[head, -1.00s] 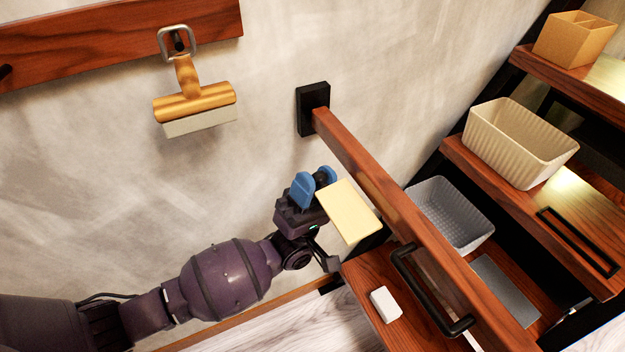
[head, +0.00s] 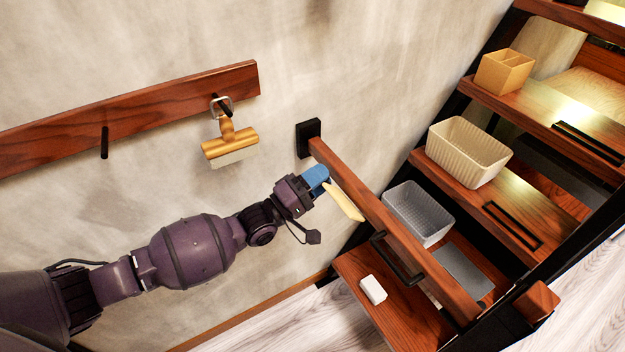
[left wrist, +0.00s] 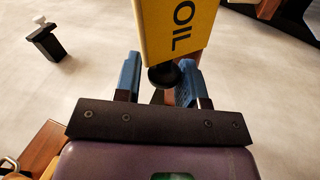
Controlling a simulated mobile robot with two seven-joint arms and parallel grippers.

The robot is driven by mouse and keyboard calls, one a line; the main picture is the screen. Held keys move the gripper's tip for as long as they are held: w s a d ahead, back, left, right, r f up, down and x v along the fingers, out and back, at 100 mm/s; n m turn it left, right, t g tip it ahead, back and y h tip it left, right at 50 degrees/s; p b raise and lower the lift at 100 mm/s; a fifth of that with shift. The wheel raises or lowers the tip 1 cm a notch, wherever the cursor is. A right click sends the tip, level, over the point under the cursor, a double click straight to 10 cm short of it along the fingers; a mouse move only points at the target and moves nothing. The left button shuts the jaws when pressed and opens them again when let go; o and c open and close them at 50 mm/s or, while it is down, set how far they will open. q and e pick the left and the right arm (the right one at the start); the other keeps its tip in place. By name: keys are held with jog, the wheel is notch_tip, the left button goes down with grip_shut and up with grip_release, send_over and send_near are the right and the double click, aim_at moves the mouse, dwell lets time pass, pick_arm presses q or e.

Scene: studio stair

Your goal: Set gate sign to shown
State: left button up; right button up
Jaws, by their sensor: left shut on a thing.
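The gate sign (head: 344,203) is a yellow plate beside the wooden gate bar (head: 375,215), seen as a narrow slanted strip in the head view. In the left wrist view the sign (left wrist: 175,30) shows dark letters reading "OIL", with a black knob (left wrist: 164,76) at its lower edge. My left gripper (head: 318,178) is at the wall end of the bar. Its blue fingers (left wrist: 158,80) are around the knob and shut on it. The fingers hide part of the knob in the head view. My right gripper is not in view.
The bar runs from a black wall bracket (head: 308,138) across the stairs. A grey basket (head: 418,212), cream basket (head: 468,153) and white block (head: 373,290) are on the steps. A gold-handled tool (head: 229,146) hangs from the wall rail (head: 150,105) above my left arm.

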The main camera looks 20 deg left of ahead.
pick_arm(q)
jog(key=shift+w+d+r+g+y+p, duration=0.15)
jog(key=shift+r+g+y+p, duration=0.3)
jog(key=shift+p, duration=0.25)
jog(key=shift+f+g+y+p, duration=0.1)
jog(key=shift+g+y+p, duration=0.25)
jog(key=shift+g+p, duration=0.15)
jog(key=shift+w+d+f+g+y+p, duration=0.1)
jog(key=shift+f+g+y+p, duration=0.15)
jog(key=shift+y+p, duration=0.1)
jog(key=shift+f, duration=0.15)
jog(key=o, duration=0.8)
jog(key=shift+r, duration=0.2)
